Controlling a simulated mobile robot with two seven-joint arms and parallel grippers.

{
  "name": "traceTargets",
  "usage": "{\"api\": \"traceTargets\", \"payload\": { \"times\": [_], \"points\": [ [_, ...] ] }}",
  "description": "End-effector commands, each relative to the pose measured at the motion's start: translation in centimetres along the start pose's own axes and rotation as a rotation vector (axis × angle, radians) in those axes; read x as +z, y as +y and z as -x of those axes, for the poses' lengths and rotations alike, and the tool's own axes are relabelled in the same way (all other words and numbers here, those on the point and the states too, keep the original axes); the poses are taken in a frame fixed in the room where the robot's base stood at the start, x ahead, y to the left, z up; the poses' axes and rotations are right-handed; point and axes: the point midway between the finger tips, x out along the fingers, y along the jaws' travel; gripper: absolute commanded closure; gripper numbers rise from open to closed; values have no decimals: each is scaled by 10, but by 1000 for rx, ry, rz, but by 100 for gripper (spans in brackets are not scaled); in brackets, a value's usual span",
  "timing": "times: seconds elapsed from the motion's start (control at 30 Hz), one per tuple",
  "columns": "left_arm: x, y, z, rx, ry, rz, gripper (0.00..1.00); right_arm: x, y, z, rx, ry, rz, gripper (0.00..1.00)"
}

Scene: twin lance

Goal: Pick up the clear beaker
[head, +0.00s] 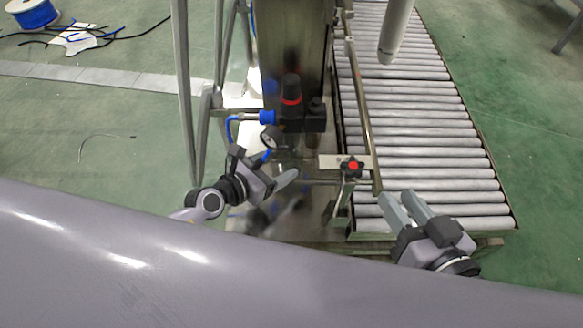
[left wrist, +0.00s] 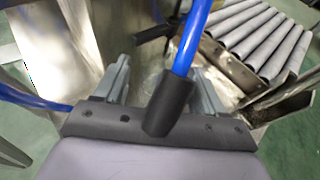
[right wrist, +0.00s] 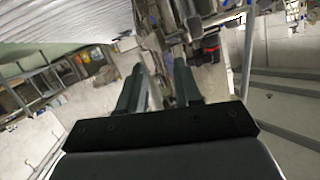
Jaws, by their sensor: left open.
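I cannot make out a clear beaker in any view. My left gripper (head: 289,178) is open beside the metal column, just below a pressure gauge (head: 270,138). In the left wrist view its fingers (left wrist: 163,82) stand wide apart, with a blue tube (left wrist: 195,35) and its black fitting crossing in front of the gap. A pale, shiny patch shows behind the right finger there, too unclear to name. My right gripper (head: 402,197) is over the near end of the roller conveyor, its fingers apart with nothing seen between them. Its fingers also show in the right wrist view (right wrist: 157,75).
The roller conveyor (head: 410,95) runs away on the right, with a metal rail along its left side. A red knob (head: 352,166) sits on a bracket between my grippers. A metal column (head: 290,45) stands at centre. A blue cable spool (head: 32,14) lies far left.

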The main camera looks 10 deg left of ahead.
Motion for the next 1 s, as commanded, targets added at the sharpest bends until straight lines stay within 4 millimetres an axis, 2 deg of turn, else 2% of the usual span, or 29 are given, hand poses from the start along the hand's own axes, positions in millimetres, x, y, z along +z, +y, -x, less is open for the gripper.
{"api": "traceTargets", "payload": {
  "times": [0.1,0.2,0.43,0.47,0.5,0.6,1.0],
  "points": [
    [-2,0,-19,1,-2,0,30,4,4,2,15,22,37,66],
    [-1,-1,-26,0,-1,2,30,2,6,5,24,35,56,66],
    [0,-1,-27,0,0,2,30,0,6,5,26,38,61,66],
    [0,-1,-27,0,0,2,33,0,6,5,26,38,61,66],
    [0,-1,-27,0,0,2,46,0,6,5,26,38,61,66],
    [0,-1,-27,0,0,2,73,0,6,5,26,38,61,66],
    [2,1,-26,0,-1,2,73,-1,5,6,24,37,58,66]
  ]
}}
